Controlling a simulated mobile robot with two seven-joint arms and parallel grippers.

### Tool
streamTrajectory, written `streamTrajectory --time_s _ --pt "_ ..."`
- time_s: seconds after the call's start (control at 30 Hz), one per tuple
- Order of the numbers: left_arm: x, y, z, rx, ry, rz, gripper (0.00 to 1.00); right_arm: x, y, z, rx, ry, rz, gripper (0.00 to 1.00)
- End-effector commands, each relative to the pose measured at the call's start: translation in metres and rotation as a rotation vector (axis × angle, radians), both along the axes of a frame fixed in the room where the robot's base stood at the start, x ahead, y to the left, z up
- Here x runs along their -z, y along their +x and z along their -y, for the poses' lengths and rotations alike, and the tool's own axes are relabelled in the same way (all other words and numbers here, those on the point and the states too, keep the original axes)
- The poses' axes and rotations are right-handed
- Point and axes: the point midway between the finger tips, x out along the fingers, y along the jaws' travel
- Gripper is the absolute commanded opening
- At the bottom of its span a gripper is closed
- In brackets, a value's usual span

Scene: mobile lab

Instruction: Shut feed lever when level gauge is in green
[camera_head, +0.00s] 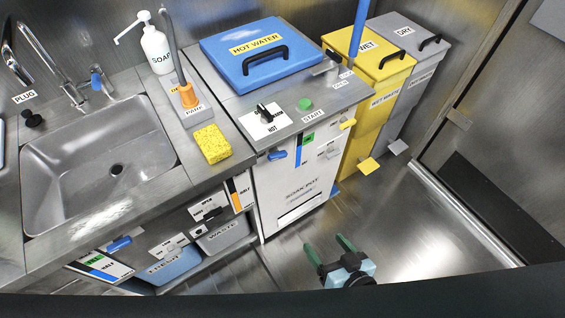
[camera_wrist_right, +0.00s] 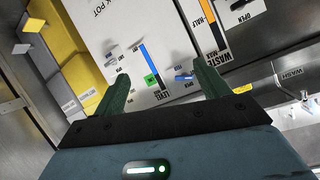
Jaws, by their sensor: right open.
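The white-fronted soak pot (camera_head: 290,190) stands right of the sink counter. Its level gauge (camera_head: 298,153) is a narrow upright strip with a blue column and a green band near the top. The gauge also shows in the right wrist view (camera_wrist_right: 145,55), where the blue seems to reach about the green band; the exact level is hard to read. A blue lever (camera_head: 277,154), seemingly the feed lever, sticks out beside the gauge; it shows in the wrist view (camera_wrist_right: 185,77). My right gripper (camera_head: 328,249) is open and empty, in front of the pot, apart from the lever. My left gripper is out of view.
The sink (camera_head: 65,165) and a yellow sponge (camera_head: 211,144) are left. The floor before the pot is clear.

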Motion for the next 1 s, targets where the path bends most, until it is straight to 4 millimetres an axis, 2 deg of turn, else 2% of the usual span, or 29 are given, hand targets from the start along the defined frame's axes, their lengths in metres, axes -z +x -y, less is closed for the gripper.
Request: streamTrajectory --time_s 0.03,0.2,0.3,0.4,0.5,0.63,0.83,1.0 --pt "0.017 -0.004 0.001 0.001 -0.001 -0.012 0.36 0.008 0.019 -0.008 -0.01 0.028 0.036 0.75" --pt "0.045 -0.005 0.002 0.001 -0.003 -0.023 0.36 -0.009 0.083 -0.032 -0.041 0.128 0.175 0.75" --pt "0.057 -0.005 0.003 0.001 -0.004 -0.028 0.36 -0.023 0.112 -0.043 -0.06 0.174 0.245 0.75" --pt "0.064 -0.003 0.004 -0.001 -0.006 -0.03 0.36 -0.036 0.133 -0.05 -0.075 0.207 0.296 0.75" --pt "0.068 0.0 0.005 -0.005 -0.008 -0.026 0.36 -0.045 0.144 -0.055 -0.086 0.228 0.328 0.75" --pt "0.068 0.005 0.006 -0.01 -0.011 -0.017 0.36 -0.051 0.15 -0.057 -0.09 0.238 0.343 0.75" --pt "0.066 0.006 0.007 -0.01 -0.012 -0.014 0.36 -0.053 0.153 -0.059 -0.09 0.239 0.345 0.75" --pt "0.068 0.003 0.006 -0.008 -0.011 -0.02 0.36 -0.052 0.17 -0.068 -0.088 0.239 0.346 0.75"
